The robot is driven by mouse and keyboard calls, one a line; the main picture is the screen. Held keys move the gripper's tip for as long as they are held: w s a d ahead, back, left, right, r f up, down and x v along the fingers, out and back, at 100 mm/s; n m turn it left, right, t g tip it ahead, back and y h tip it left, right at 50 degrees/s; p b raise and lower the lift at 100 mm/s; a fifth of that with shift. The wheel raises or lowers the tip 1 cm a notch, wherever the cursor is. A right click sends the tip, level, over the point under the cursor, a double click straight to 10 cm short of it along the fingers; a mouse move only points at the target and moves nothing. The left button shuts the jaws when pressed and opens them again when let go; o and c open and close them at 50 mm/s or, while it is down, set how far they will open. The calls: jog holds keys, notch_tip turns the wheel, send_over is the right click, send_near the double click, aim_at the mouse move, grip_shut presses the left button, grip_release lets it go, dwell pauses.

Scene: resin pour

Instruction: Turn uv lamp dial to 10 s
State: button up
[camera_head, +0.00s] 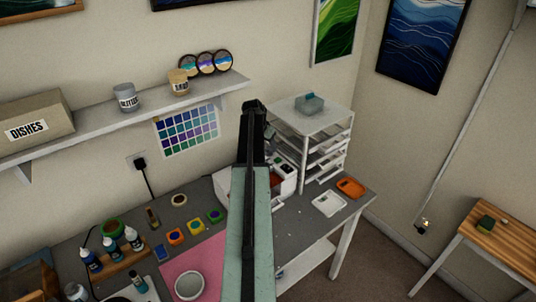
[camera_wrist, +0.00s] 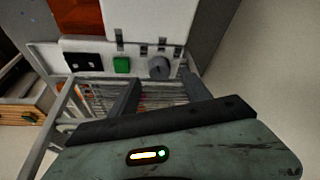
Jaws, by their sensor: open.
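The white UV lamp (camera_head: 287,186) stands on the grey workbench, partly hidden behind my arm in the head view. Its front panel fills the top of the wrist view, with a round grey dial (camera_wrist: 160,67), a green button (camera_wrist: 121,65) and a black panel (camera_wrist: 83,61). The dial's setting and marks are too small to read. My gripper (camera_wrist: 159,85) is open and empty, its two dark fingers pointing at the panel. In the picture the dial lies just beyond and between the fingertips; I cannot tell whether they touch.
A white drawer rack (camera_head: 318,140) stands right of the lamp. A white tray (camera_head: 328,204) and an orange tray (camera_head: 351,187) lie at the bench's right end. Colour pots, bottles and a pink mat (camera_head: 196,258) with a white cup (camera_head: 189,284) lie left of my arm.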

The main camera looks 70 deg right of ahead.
aim_at(269, 150)
jog(key=b+x, duration=0.2)
jog(key=x, duration=0.1)
jog(key=shift+d+f, duration=0.1)
jog(key=shift+f, duration=0.2)
jog(key=shift+r, duration=0.1)
grip_shut()
jog(key=shift+s+n+t, duration=0.15)
jog(key=shift+n+t, duration=0.15)
jog(key=shift+n, duration=0.4)
jog(key=n+t, duration=0.1)
jog(key=n, duration=0.2)
jog(key=shift+n, duration=0.4)
grip_release()
